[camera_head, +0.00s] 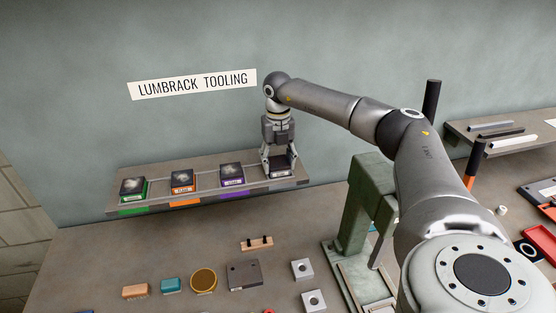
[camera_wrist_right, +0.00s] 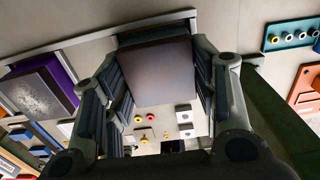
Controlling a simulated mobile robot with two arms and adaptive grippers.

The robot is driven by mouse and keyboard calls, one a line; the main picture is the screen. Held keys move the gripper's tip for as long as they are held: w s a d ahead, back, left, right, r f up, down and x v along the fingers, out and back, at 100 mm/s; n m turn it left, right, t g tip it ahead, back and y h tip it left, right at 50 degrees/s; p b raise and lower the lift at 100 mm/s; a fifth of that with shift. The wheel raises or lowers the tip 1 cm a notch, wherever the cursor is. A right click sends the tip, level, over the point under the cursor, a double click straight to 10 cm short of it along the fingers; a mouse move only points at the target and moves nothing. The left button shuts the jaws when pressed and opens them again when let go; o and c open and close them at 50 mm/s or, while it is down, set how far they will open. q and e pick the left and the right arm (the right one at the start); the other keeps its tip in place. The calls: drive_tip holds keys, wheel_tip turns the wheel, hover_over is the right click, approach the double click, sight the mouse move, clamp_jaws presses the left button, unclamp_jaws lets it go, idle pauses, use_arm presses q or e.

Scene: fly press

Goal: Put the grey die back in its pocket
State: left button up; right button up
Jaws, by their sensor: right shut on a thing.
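My right gripper (camera_head: 279,155) points down at the right end of the wall shelf (camera_head: 150,165). It is shut on the grey die (camera_head: 279,168), a dark block with a pale label strip on its front. In the right wrist view the die (camera_wrist_right: 155,72) sits between both fingers, its broad dark face toward the camera. The die is at the shelf's rightmost place, in line with the other dies. Whether it rests fully down in its pocket cannot be told. My left gripper is not in view.
On the same shelf stand a green die (camera_head: 133,189), an orange die (camera_head: 181,182) and a purple die (camera_head: 232,177), the purple nearest my gripper. The green press (camera_head: 362,205) stands to the right, below my arm. Several small blocks lie on the bench in front.

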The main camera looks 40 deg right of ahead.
sight(278, 162)
drive_tip(key=o, duration=1.7)
drive_tip(key=shift+a+r, duration=0.1)
drive_tip(key=shift+s, duration=0.1)
wheel_tip(278, 162, up, 12)
